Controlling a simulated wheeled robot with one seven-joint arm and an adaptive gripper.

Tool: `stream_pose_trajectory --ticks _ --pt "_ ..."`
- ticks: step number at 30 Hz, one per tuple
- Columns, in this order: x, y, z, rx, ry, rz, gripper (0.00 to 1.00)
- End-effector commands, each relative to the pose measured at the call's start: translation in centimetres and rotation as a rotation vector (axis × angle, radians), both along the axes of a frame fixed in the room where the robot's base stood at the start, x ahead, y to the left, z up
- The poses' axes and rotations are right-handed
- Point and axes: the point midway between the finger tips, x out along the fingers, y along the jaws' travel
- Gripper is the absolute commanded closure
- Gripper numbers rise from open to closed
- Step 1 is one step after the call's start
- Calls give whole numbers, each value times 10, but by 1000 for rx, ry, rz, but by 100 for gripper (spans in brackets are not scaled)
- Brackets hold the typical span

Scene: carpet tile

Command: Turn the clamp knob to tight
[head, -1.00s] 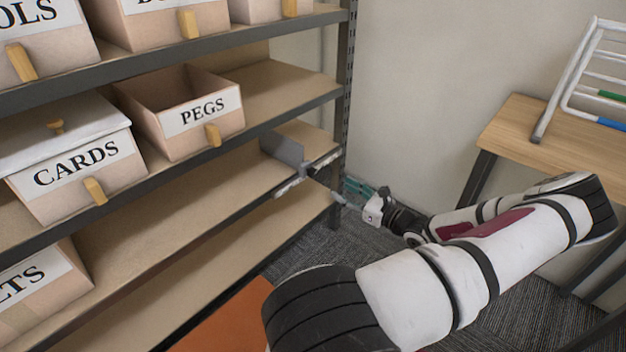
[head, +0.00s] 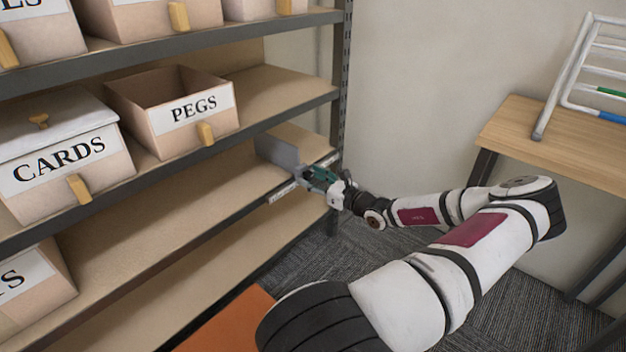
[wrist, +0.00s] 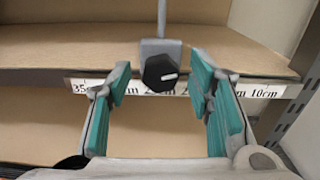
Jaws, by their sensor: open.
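The clamp knob (wrist: 160,72) is a dark, faceted knob with a white pointer line, which points right and slightly up in the wrist view. It sits on a grey clamp (wrist: 153,47) at the shelf's front edge, below a grey upright divider plate (head: 279,154). My gripper (wrist: 160,90) is open, with teal finger pads on either side of the knob's line and none visibly touching it. In the head view my gripper (head: 314,177) is at the shelf edge and hides the knob.
A ruler strip (wrist: 258,92) with centimetre marks runs along the shelf edge. A PEGS bin (head: 172,108) and a lidded CARDS bin (head: 62,160) stand on the shelf above. A shelf post (head: 341,90) is close at right. A wooden table (head: 545,145) holds a white rack.

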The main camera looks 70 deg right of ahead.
Motion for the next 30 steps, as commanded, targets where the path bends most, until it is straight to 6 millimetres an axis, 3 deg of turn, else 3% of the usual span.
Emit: stream_pose_trajectory --ticks 2,6,8,20,30 --pt "0 0 0 0 0 0 57" --pt "0 0 0 0 0 0 89" --pt "0 0 0 0 0 0 100" --pt "-1 0 2 51 -14 -1 100" --pt "0 0 5 279 -85 0 100"
